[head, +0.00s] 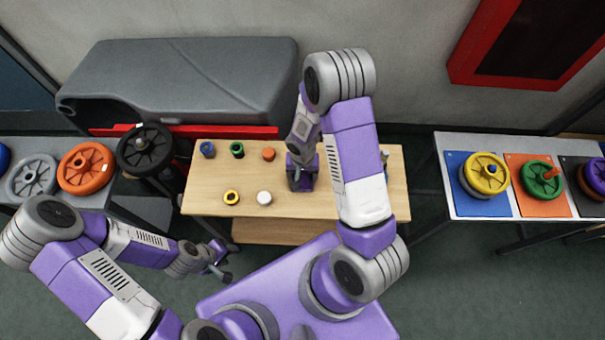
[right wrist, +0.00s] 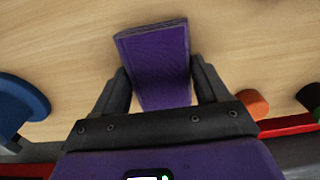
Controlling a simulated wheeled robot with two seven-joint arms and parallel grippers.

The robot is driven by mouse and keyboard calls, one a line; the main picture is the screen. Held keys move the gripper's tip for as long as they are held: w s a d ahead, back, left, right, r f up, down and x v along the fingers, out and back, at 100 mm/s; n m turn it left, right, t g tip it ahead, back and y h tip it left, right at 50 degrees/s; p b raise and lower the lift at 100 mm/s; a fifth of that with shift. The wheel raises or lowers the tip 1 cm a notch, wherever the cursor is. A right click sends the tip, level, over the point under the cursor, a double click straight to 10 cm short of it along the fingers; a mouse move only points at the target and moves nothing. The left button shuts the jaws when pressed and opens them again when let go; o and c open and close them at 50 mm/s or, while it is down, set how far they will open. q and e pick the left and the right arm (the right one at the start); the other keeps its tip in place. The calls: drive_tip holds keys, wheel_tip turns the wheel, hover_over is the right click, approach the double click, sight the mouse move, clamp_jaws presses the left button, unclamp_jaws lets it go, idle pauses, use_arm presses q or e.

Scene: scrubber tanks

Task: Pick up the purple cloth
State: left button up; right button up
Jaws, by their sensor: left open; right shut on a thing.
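The purple cloth (right wrist: 156,50) shows in the right wrist view as a flat-looking purple piece between the two dark fingers of my right gripper (right wrist: 160,78). The fingers are shut on it, with the wooden table top behind. In the head view my right gripper (head: 302,180) is over the middle of the wooden table (head: 330,205); I cannot clearly tell the cloth from the purple gripper there. Whether the cloth touches the table is unclear. My left gripper (head: 222,264) is open and empty, low in front of the table's left side.
On the table are a blue ring (head: 207,149), a green one (head: 237,149), an orange piece (head: 268,154), a yellow ring (head: 231,198) and a white piece (head: 264,198). Side tables hold an orange wheel (head: 86,168) at left and a yellow wheel (head: 485,173) at right. A grey machine (head: 190,75) stands behind.

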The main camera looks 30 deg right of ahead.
drive_tip(key=shift+c, duration=0.5)
wheel_tip(320, 180, up, 10)
drive_tip(key=p, duration=0.2)
